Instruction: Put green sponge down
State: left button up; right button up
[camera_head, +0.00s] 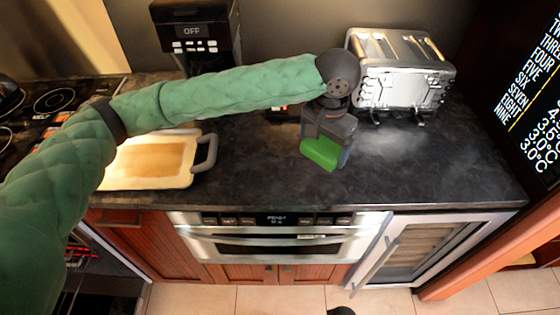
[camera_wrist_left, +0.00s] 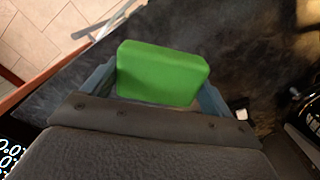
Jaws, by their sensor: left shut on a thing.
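The green sponge (camera_head: 320,153) is a bright green block held by my left gripper (camera_head: 326,150). The gripper points down over the dark countertop, in front of the toaster. In the left wrist view the sponge (camera_wrist_left: 162,73) sits between the two blue-grey fingers of the left gripper (camera_wrist_left: 160,88), which are shut on its sides. The sponge is at or just above the counter; I cannot tell whether it touches. My right gripper is not clearly in view.
A silver toaster (camera_head: 402,75) stands behind the gripper at the right. A coffee maker (camera_head: 196,32) is at the back. A tray with handles (camera_head: 186,178) lies at the left. A microwave drawer (camera_head: 280,238) is below the counter's front edge. The counter (camera_head: 440,165) right of the sponge is clear.

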aim_at(307, 145)
pick_arm(q)
jog(key=shift+s+a, duration=0.1)
jog(key=shift+s, duration=0.05)
jog(key=shift+a+f, duration=0.1)
jog(key=shift+a, duration=0.2)
jog(key=w+a+f+p, duration=0.1)
jog(key=w+a, duration=0.1)
jog(key=shift+w+a+f+p, duration=0.1)
jog(key=shift+a+f+p, duration=0.25)
jog(key=w+a+f+p, duration=0.1)
jog(key=a, duration=0.1)
jog(key=w+a+f, duration=0.1)
jog(key=a+f, duration=0.1)
jog(key=w+a+f+p, duration=0.1)
jog(key=w+a+f, duration=0.1)
jog(key=shift+a+p, duration=0.35)
jog(key=shift+s+d+f+p, duration=0.1)
jog(key=shift+f+p, duration=0.75)
jog(key=shift+f, duration=1.15)
pick_arm(e)
jog(key=s+d+f, duration=0.1)
jog(key=d+f, duration=0.1)
jog(key=f, duration=0.4)
jog(key=s+d+f+t, duration=0.1)
jog(key=s+d+f, duration=0.1)
jog(key=f, duration=0.4)
jog(key=shift+s+f, duration=0.25)
jog(key=shift+f, duration=0.1)
pick_arm(q)
jog(key=shift+f, duration=0.1)
